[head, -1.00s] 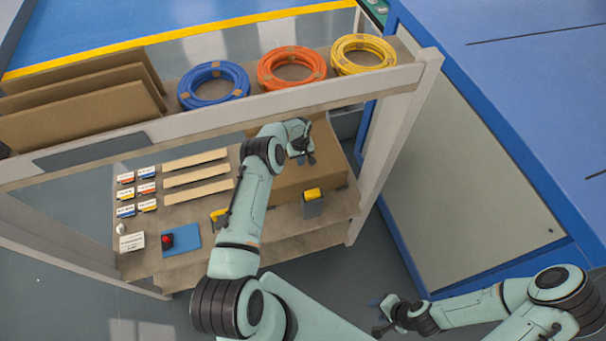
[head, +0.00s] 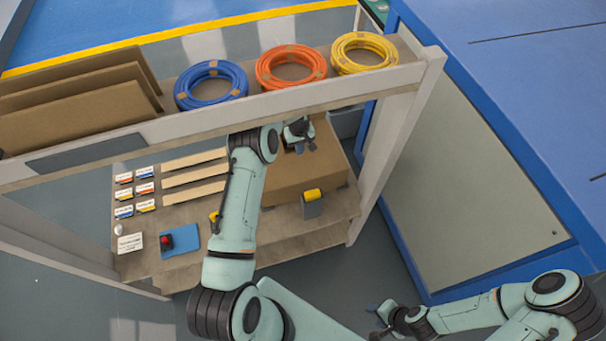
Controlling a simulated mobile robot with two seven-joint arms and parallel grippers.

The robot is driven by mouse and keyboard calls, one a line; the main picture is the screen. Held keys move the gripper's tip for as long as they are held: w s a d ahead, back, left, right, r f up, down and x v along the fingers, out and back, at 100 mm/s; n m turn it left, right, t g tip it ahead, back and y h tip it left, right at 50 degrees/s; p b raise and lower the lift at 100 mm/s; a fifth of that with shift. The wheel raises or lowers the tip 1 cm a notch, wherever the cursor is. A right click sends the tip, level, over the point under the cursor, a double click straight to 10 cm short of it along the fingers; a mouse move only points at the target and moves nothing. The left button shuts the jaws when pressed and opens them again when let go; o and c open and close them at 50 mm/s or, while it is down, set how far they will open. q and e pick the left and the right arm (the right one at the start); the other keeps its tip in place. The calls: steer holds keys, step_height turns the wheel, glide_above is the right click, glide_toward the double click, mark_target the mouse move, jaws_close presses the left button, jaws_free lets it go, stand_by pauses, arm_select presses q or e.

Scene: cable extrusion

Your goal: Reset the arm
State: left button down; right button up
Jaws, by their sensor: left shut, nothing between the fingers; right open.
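My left arm reaches up from the bottom of the head view, under the top shelf of the bench. My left gripper (head: 299,147) is shut and empty, over the cardboard box (head: 315,165) on the lower shelf. My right gripper (head: 378,319) is at the bottom right, low over the floor in front of the blue cabinet. It is open and empty, and its fingers look small in the view.
Blue (head: 211,86), orange (head: 291,67) and yellow (head: 364,53) cable coils lie on the top shelf (head: 270,106), with cardboard sheets (head: 75,115) at left. A yellow-topped grey holder (head: 312,204), a red button on a blue pad (head: 180,240), labels and strips are below. A blue cabinet (head: 480,165) stands right.

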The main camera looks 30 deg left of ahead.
arm_select(q)
steer(key=shift+w+r, duration=0.1)
steer(key=shift+r, duration=0.2)
